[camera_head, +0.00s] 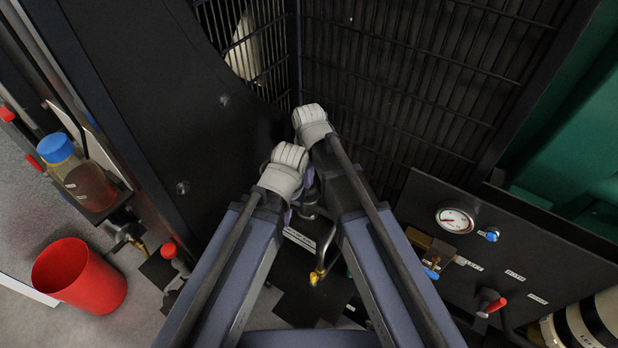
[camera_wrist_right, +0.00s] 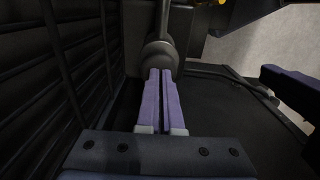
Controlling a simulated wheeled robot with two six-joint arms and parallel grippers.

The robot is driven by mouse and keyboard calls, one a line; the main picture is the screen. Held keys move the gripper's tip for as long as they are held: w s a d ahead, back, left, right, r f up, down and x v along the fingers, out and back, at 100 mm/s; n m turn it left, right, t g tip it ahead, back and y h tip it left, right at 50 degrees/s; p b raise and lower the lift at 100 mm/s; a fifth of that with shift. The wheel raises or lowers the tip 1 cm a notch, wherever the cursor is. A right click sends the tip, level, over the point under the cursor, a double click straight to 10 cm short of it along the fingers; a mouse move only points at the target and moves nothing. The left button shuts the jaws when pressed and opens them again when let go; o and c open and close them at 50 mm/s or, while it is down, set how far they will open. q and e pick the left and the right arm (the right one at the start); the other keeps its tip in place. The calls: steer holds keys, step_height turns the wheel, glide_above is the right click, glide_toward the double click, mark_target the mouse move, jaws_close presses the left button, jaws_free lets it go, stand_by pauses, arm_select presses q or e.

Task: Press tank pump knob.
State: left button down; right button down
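A grey rounded knob-like part (camera_wrist_right: 160,56) on a grey stem sits straight ahead of my right gripper in the right wrist view. I cannot read a label that confirms it as the tank pump knob. My right gripper (camera_wrist_right: 160,74) has its two purple fingers pressed together, with nothing seen between them. The fingertips overlap the near edge of the knob in the picture; I cannot tell whether they touch it. In the head view, a little of the right gripper (camera_head: 308,179) shows behind the wrists. My left gripper (camera_head: 287,216) is mostly hidden under its own wrist.
A black grille (camera_head: 410,75) and a dark panel (camera_head: 170,80) stand close ahead and left. A panel with a gauge (camera_head: 455,220) and a red-handled valve (camera_head: 491,303) is at right. A red bucket (camera_head: 80,276) and a blue-capped bottle (camera_head: 75,172) are at left.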

step_height(320, 180, up, 13)
steer(key=p, duration=1.2)
steer(key=shift+d, duration=0.1)
stand_by(1.6)
steer(key=s+d+f+m+b, duration=0.3)
steer(key=s, duration=0.3)
steer(key=s+d+f+m+h+b, duration=0.1)
steer(key=s+d+f+m+b, duration=0.2)
steer(key=s, duration=0.3)
steer(key=shift+s+f+m+b, duration=0.35)
steer(key=shift+f+m+b, duration=0.35)
steer(key=shift+f, duration=0.05)
